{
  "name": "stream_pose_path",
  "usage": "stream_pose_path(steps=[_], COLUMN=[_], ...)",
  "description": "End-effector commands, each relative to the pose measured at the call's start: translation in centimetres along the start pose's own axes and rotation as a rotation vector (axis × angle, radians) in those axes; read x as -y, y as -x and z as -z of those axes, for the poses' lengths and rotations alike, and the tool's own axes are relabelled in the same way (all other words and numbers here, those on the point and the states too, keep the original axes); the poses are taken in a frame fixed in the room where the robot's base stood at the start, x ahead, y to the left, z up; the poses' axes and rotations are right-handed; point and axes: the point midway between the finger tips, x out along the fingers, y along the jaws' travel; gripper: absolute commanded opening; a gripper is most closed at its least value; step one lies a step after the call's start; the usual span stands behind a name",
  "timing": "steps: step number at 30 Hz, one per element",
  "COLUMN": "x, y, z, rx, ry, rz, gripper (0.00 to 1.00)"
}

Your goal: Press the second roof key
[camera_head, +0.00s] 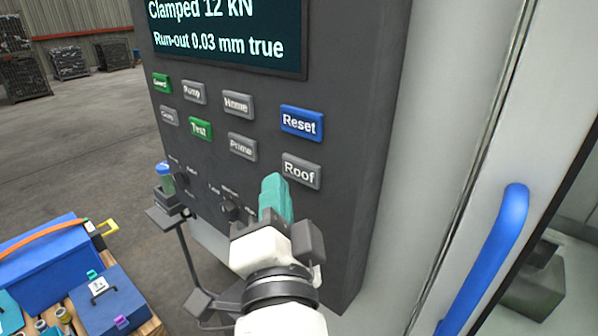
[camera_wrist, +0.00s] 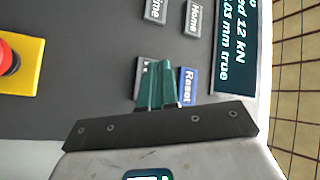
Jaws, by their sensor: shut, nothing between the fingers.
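One grey key marked Roof (camera_head: 301,171) shows in the head view, at the lower right of the key rows on the dark control panel (camera_head: 350,120), under the blue Reset key (camera_head: 302,123). I see no other key with that label. My gripper (camera_head: 274,184) has its teal fingers shut and empty, just left of and slightly below the Roof key in the picture. In the wrist view the fingers (camera_wrist: 157,85) cover most of a grey key (camera_wrist: 140,72) beside the blue Reset key (camera_wrist: 188,86). I cannot tell whether they touch the panel.
Grey Prime (camera_head: 242,147) and Home (camera_head: 238,105) keys and a green Test key (camera_head: 200,128) lie left. A red stop button on a yellow plate (camera_wrist: 25,64) shows in the wrist view. A blue handle (camera_head: 490,255) stands right; blue boxes (camera_head: 40,262) sit lower left.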

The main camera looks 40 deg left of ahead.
Motion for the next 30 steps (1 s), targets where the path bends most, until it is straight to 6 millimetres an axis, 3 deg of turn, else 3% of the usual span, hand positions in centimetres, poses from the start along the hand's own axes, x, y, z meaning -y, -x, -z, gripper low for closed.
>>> stream_pose_path(steps=[12,30], x=[1.7,1.9], y=[2.5,2.7], z=[-1.9,-1.9], rx=[0.001,0.000], ry=[-0.001,0.000], rz=[0.000,-0.001], gripper=[0.00,0.00])
